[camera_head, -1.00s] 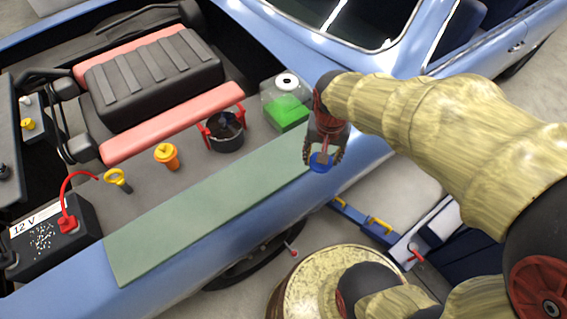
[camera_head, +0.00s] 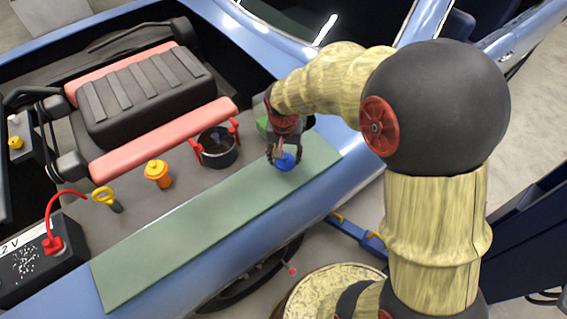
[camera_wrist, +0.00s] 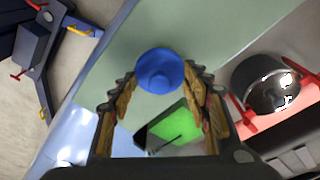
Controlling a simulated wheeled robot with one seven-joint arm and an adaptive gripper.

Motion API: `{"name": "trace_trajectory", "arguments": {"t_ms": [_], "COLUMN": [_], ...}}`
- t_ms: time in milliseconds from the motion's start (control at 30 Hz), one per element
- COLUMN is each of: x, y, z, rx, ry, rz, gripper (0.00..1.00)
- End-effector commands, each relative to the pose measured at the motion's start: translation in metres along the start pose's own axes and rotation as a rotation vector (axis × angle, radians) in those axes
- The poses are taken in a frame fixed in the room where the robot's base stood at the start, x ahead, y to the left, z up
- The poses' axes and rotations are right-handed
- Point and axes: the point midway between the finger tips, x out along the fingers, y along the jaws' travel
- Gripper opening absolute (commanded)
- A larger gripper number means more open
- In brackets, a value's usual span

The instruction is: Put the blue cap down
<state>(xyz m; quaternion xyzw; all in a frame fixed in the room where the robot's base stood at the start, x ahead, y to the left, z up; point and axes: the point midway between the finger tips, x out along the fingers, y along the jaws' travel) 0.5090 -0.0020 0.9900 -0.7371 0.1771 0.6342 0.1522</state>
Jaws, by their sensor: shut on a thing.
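The blue cap (camera_head: 285,161) is between the fingertips of my gripper (camera_head: 284,154), above the right part of the green mat (camera_head: 190,232) on the car's fender. In the wrist view the blue cap (camera_wrist: 161,72) sits between the two tips of my gripper (camera_wrist: 160,82), which is shut on it. The green mat (camera_wrist: 215,30) shows behind the cap there. I cannot tell whether the cap touches the mat.
A reservoir with green fluid (camera_wrist: 172,125) stands close by my gripper. The mat's left and middle are clear.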

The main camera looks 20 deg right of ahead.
Motion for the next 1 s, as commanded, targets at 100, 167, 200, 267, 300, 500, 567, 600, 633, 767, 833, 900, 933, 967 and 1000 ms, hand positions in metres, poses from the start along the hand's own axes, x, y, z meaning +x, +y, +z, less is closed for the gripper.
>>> {"name": "trace_trajectory", "arguments": {"t_ms": [100,167,200,267,300,500,567,600,633,767,833,900,933,967,1000], "x": [0.009,0.018,0.024,0.034,0.038,0.04,0.04,0.04,0.041,0.043,0.043,0.043,0.043,0.043,0.043], "y": [-0.004,-0.006,-0.005,-0.005,-0.005,-0.006,-0.006,-0.005,-0.005,-0.005,-0.005,-0.005,-0.005,-0.005,-0.005], "z": [-0.002,-0.002,-0.001,0.001,0.001,0.001,0.001,0.001,0.001,0.002,0.002,0.002,0.002,0.002,0.002], "rx": [-0.001,0.0,0.0,0.0,0.0,0.0,0.0,0.0,0.0,0.0,0.0,0.0,0.0,0.0,0.0], "ry": [-0.003,-0.003,-0.002,-0.003,-0.002,0.0,0.0,0.0,0.0,-0.001,-0.001,-0.001,-0.001,-0.001,-0.001], "rz": [0.002,0.002,0.002,0.002,0.002,0.0,0.0,0.0,0.0,0.0,0.0,0.0,0.0,0.0,0.0], "gripper": [0.26,0.26,0.26,0.26,0.26,0.26,0.26,0.26,0.26,0.49,0.53,0.57,0.58,0.6,0.62]}}
